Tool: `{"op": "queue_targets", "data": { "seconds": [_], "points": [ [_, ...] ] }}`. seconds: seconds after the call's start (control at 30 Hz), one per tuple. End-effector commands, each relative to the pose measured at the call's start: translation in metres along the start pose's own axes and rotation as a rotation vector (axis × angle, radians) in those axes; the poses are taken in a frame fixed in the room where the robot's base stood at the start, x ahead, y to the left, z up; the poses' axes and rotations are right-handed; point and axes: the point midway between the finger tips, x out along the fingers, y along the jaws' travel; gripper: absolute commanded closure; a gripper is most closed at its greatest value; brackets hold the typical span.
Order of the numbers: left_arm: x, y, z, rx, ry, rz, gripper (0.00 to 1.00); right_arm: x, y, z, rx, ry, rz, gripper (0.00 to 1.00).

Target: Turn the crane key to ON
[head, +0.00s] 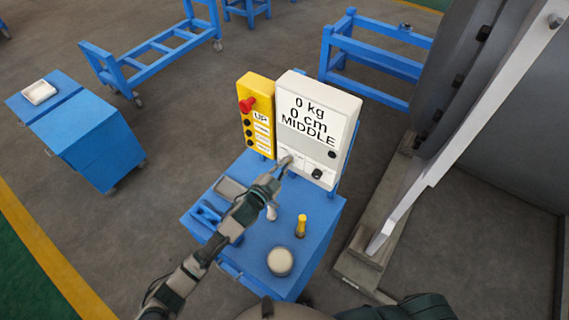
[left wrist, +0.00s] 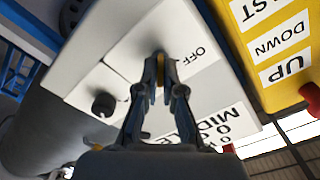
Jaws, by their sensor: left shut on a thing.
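The white control box (head: 318,115) stands on the blue cart, and its display reads 0 kg, 0 cm, MIDDLE. My left gripper (head: 285,163) reaches the lower left of the box's front panel. In the left wrist view, the fingers of my left gripper (left wrist: 160,62) are shut at the crane key's place, beside the label OFF (left wrist: 199,51). The key itself is mostly hidden by the fingers, so I cannot tell its exact angle. A second, dark knob (left wrist: 103,105) sits on the same panel, apart from the fingers. My right gripper is not in view.
A yellow button box (head: 257,115) with a red knob (head: 247,104) stands left of the white box. The blue cart (head: 315,225) holds a yellow-topped item (head: 301,226) and a round pale item (head: 280,262). A large grey shell (head: 500,130) stands at right.

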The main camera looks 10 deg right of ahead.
Motion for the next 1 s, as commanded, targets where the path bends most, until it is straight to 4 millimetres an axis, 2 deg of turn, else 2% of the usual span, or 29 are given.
{"op": "queue_targets", "data": {
  "seconds": [0.03, 0.6, 0.7, 0.73, 1.0],
  "points": [
    [-0.0008, 0.0036, 0.0069, 0.012, -0.017, 0.007, 1.0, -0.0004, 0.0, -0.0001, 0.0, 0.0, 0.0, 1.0],
    [-0.0008, 0.0036, 0.0074, 0.041, -0.017, 0.007, 1.0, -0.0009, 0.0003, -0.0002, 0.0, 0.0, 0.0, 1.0],
    [-0.0008, 0.0033, 0.0065, 0.04, -0.015, 0.006, 0.71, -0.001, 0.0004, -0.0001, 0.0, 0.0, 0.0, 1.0],
    [-0.0007, 0.003, 0.006, 0.04, -0.013, 0.005, 0.69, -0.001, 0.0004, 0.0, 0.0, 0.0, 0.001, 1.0],
    [-0.0015, 0.0012, 0.0021, 0.041, -0.006, 0.002, 0.69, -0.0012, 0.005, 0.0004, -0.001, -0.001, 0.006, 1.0]
  ]
}}
